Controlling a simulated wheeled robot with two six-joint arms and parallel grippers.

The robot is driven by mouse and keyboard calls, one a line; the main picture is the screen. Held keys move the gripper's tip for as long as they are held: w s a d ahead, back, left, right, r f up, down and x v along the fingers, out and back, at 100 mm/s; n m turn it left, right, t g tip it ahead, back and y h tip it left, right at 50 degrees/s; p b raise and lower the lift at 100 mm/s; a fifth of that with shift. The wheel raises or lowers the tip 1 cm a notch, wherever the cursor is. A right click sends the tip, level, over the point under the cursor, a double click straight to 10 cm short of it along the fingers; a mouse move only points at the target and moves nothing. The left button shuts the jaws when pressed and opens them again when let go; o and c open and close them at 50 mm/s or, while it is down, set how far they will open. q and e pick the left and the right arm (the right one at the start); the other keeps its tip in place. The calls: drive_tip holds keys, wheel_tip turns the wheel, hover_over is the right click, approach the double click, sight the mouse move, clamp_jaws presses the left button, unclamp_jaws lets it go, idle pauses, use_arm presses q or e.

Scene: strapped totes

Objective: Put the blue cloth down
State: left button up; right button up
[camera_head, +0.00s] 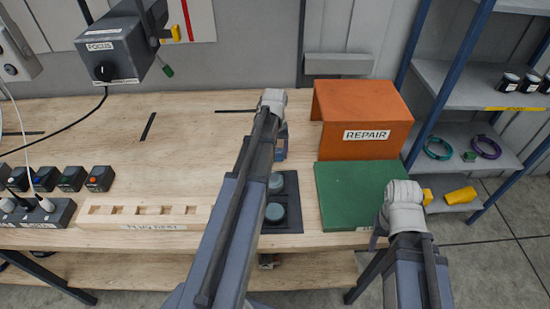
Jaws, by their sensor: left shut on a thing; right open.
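My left arm reaches up over the middle of the table, and its gripper (281,147) is mostly hidden behind its own wrist. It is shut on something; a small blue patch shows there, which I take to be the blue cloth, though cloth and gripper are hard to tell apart. It is above the table, left of the orange REPAIR box (342,112). My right gripper (376,238) is open, largely hidden behind its wrist, near the front edge of the green mat (350,190).
A dark tray (290,222) with two round teal pieces lies below the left gripper. A wooden plug nest (135,212) and several small dark blocks (70,178) are at left. The FOCUS box (112,45) overhangs the back. Shelves (455,95) stand at right. The table's left middle is clear.

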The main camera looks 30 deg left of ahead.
use_arm(q)
drive_tip(key=shift+f, duration=0.15)
drive_tip(key=shift+f, duration=0.15)
drive_tip(key=o, duration=1.1)
drive_tip(key=shift+o, duration=0.2)
drive_tip(key=shift+r, duration=0.25)
wheel_tip(320, 180, up, 12)
drive_tip(key=p, duration=1.2)
